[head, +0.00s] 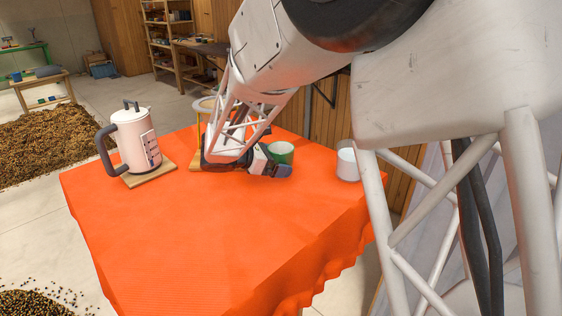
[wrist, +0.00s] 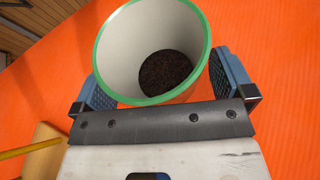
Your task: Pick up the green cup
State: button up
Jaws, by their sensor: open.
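The green cup (head: 281,153) stands on the orange-covered table (head: 200,235), partly hidden behind my gripper in the head view. In the wrist view the cup (wrist: 108,60) shows a green rim, a pale inside and dark brown grounds at the bottom. My gripper (head: 277,165) is low over the table at the cup. In the wrist view the open blue-grey fingers (wrist: 163,80) are on the left and right of the cup, with the cup between them. I cannot tell whether either finger touches it.
A white kettle (head: 134,140) stands on a wooden board at the table's left. A wooden stand (head: 200,108) is behind my gripper. A white-filled glass (head: 347,163) is near the right edge. The table's front is clear.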

aim_at(277, 149)
jog(key=shift+c, duration=0.2)
dwell(0.3)
jog(key=c, duration=1)
jog(key=shift+r, duration=0.1)
jog(key=shift+r, duration=0.75)
notch_tip(277, 149, up, 2)
jog(key=shift+r, duration=0.1)
jog(key=s+d, duration=0.1)
jog(key=s, duration=0.4)
jog(key=s+d, duration=0.1)
jog(key=s, duration=0.4)
jog(key=s+d+r, duration=0.1)
jog(key=s+d, duration=0.1)
jog(key=s, duration=0.3)
jog(key=shift+s, duration=0.25)
jog(key=shift+w+r, duration=0.1)
